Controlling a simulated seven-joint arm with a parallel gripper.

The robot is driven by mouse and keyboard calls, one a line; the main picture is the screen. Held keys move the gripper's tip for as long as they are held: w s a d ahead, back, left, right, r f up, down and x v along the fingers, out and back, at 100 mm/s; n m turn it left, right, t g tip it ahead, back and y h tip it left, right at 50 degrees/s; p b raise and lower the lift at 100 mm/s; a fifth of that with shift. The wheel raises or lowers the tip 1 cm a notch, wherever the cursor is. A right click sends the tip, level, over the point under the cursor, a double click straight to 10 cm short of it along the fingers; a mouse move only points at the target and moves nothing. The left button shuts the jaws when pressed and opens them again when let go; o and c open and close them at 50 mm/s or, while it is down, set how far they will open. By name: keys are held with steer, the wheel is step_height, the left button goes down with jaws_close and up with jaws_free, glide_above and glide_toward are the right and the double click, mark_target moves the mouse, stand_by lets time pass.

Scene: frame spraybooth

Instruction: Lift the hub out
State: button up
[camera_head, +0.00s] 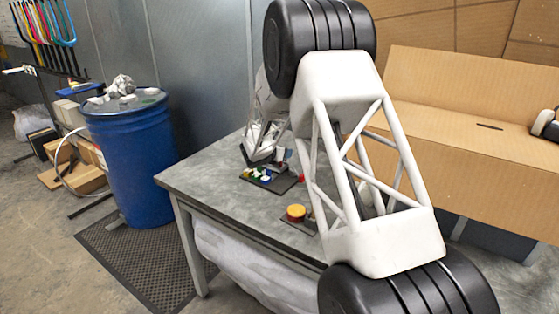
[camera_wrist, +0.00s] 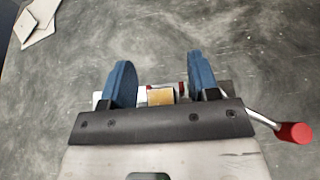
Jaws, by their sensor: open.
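My gripper (camera_wrist: 158,62) is open, with its two blue fingers spread apart and nothing held between them. Beyond a dark bar, between the fingers, the wrist view shows a small tan block-like part (camera_wrist: 161,97) with red and grey parts beside it. I cannot tell whether this is the hub. In the head view, a dark board (camera_head: 285,187) on the table carries small yellow, green, white and blue pieces. My arm covers much of the area around it, and no hub can be clearly made out.
A lever with a red knob (camera_wrist: 296,132) sticks out right of my gripper. A dark plate with a yellow-orange round piece (camera_head: 296,212) lies nearer the front of the grey table (camera_head: 215,170). A blue drum (camera_head: 135,160) stands left. Cardboard (camera_head: 470,120) rises behind on the right.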

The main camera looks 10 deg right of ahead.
stand_by(0.4)
jaws_close()
stand_by(0.4)
steer(key=shift+r, duration=0.75)
step_height(320, 180, up, 2)
steer(key=shift+r, duration=0.1)
steer(key=s+r, duration=0.1)
steer(key=s, duration=1.5)
steer(key=shift+a+r, duration=0.15)
steer(key=shift+a, duration=0.25)
